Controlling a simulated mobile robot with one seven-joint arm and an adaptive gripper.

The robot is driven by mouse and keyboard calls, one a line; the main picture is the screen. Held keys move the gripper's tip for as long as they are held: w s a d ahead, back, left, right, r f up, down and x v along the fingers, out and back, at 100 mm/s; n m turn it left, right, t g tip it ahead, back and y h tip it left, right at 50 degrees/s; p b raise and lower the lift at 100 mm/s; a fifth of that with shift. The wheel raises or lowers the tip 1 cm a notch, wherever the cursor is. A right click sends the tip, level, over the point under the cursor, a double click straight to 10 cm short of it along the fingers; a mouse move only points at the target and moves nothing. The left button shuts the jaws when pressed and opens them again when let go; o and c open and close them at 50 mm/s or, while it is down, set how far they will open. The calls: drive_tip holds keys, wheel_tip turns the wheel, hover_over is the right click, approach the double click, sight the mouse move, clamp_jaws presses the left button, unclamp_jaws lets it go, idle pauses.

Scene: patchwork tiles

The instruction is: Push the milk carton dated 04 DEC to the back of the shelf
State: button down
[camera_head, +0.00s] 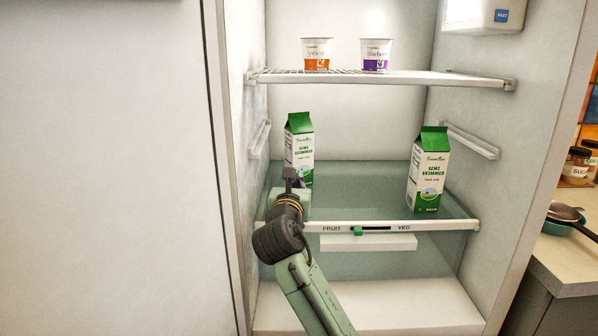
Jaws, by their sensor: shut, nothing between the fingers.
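Two green-and-white milk cartons stand upright on the lower fridge shelf (345,210). The left carton (299,146) stands further back, near the left wall. The right carton (428,168) is nearer the front, towards the right. No date can be read on either carton in this view. My gripper (291,178) is shut and empty, in front of the lower part of the left carton and hiding some of it. I cannot tell whether the fingertips touch that carton.
An upper rack (400,76) holds an orange-labelled pot (317,54) and a purple-labelled pot (376,55). A front rail (440,227) with a FRUIT/VEG slider edges the lower shelf. Fridge walls bound both sides. The shelf between the cartons is clear.

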sight(302, 166)
drive_tip(key=shift+w+d+p, duration=0.15)
drive_tip(key=shift+w+p, duration=0.1)
drive_tip(key=shift+w, duration=0.8)
drive_tip(key=shift+w+d+p, duration=0.1)
drive_tip(key=shift+w+p, duration=0.1)
drive_tip(key=shift+w, duration=0.8)
drive_tip(key=shift+w, duration=0.15)
drive_tip(key=w, duration=0.2)
drive_tip(key=w+p, duration=0.1)
drive_tip(key=w, duration=0.1)
drive_tip(key=w+d, duration=0.1)
drive_tip(key=w, duration=0.1)
drive_tip(key=shift+w+f, duration=0.15)
drive_tip(key=shift+w, duration=0.25)
drive_tip(key=shift+s+a+r, duration=0.1)
drive_tip(key=shift+s+r, duration=0.1)
drive_tip(key=shift+f+p, duration=0.1)
drive_tip(key=shift+p, duration=0.2)
